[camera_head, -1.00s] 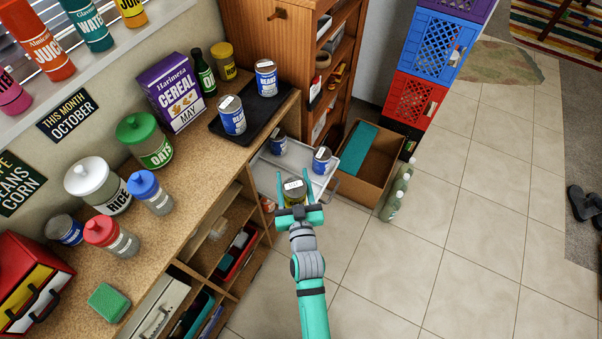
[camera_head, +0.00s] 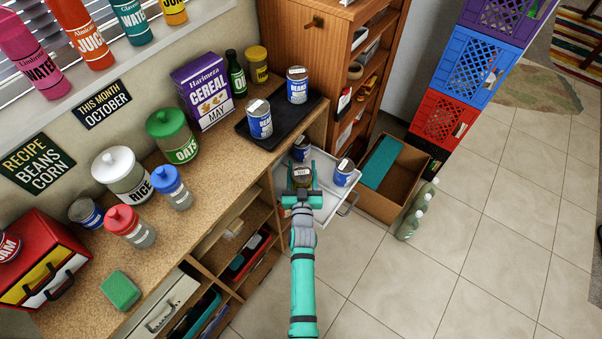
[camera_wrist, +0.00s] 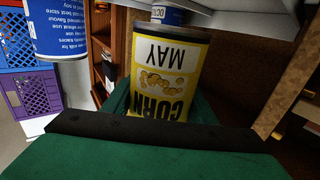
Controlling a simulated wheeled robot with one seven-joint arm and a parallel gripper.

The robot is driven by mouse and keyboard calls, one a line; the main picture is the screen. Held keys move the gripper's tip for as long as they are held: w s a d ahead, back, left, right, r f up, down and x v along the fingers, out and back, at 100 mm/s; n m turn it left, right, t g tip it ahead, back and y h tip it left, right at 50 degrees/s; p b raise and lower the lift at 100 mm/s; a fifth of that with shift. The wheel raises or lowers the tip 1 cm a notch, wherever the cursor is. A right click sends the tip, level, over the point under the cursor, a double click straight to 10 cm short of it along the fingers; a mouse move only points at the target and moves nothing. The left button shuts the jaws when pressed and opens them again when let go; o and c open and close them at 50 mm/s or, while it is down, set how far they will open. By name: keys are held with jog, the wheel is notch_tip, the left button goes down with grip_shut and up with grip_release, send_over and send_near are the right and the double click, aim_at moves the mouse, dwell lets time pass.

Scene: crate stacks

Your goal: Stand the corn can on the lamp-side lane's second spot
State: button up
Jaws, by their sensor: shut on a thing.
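The corn can (camera_head: 302,174), with a yellow label and dark lid, is between the fingers of my gripper (camera_head: 303,180). In the wrist view the corn can (camera_wrist: 168,72) shows its CORN and MAY print upside down in the picture. My gripper is shut on it, over the pale pull-out tray (camera_head: 332,208). I cannot tell whether the can touches the tray. A blue-labelled can (camera_head: 300,150) stands behind it on the tray, and another (camera_head: 344,174) stands to its right. No lamp is in view, and lane marks cannot be made out.
Two blue-labelled bean cans stand on a black tray (camera_head: 282,132) on the counter (camera_head: 222,168) to the left. An open cardboard box (camera_head: 398,190) and bottles (camera_head: 412,218) are right of the pull-out tray. Crates (camera_head: 440,117) are stacked behind. The tiled floor at right is clear.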

jog(key=shift+w+a+f, duration=0.25)
jog(key=shift+w+f, duration=0.1)
jog(key=shift+w, duration=0.1)
jog(key=shift+w+f, duration=0.2)
jog(key=shift+f, duration=1.5)
jog(key=shift+a, duration=0.1)
jog(key=shift+f, duration=0.15)
jog(key=o, duration=1.5)
jog(key=shift+s+d, duration=0.1)
jog(key=shift+d, duration=0.1)
